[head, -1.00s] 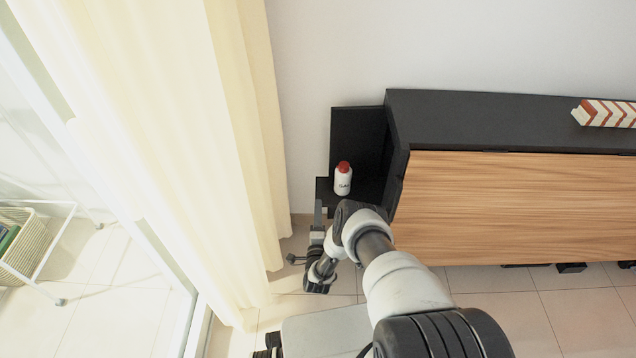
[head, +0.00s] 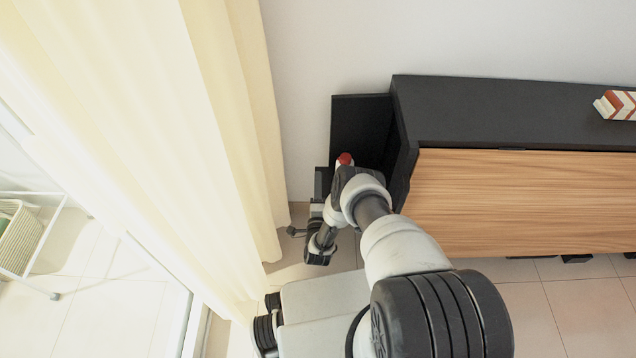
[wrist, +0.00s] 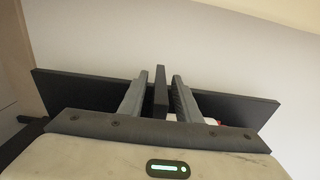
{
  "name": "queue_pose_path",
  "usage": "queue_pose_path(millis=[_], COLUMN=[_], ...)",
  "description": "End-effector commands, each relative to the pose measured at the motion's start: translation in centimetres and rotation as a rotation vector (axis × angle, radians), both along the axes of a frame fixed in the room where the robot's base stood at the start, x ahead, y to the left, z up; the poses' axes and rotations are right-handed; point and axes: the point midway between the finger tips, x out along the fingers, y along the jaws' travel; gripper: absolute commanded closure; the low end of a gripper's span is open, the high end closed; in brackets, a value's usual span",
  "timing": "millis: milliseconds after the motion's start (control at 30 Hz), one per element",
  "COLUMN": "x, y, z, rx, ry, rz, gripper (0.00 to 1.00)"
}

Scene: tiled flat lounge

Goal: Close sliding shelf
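The black sliding shelf (head: 358,122) stands out from the left end of the black cabinet, with its tall panel near the wall. Its panel also shows in the wrist view (wrist: 75,92), spreading to both sides of my gripper. My gripper (wrist: 159,78) has its fingers apart, with an upright dark strip of the shelf between them; I cannot tell whether they touch it. In the head view my gripper (head: 321,182) is at the shelf's left side, partly hidden by my arm. A bottle with a red cap (head: 345,158) stands on the shelf, mostly hidden behind my arm.
The long cabinet (head: 500,110) with a wooden front (head: 530,200) fills the right side. A red and white striped object (head: 616,105) lies on its top. A cream curtain (head: 235,130) hangs close on the left. Tiled floor (head: 575,310) is open at lower right.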

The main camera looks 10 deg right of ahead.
Motion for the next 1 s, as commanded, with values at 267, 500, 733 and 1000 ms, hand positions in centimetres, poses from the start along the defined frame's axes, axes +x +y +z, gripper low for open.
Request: queue_pose_path(millis=[267,500,733,1000], x=[0.0,0.0,-1.0,-1.8], y=[0.0,-0.4,-5.7,-12.8], z=[0.0,0.0,0.1,0.0], rx=[0.0,0.0,-0.002,-0.001], ry=[0.0,0.0,0.0,-0.002], rz=[0.0,-0.001,-0.005,-0.004], gripper=[1.0,1.0,1.0,1.0])
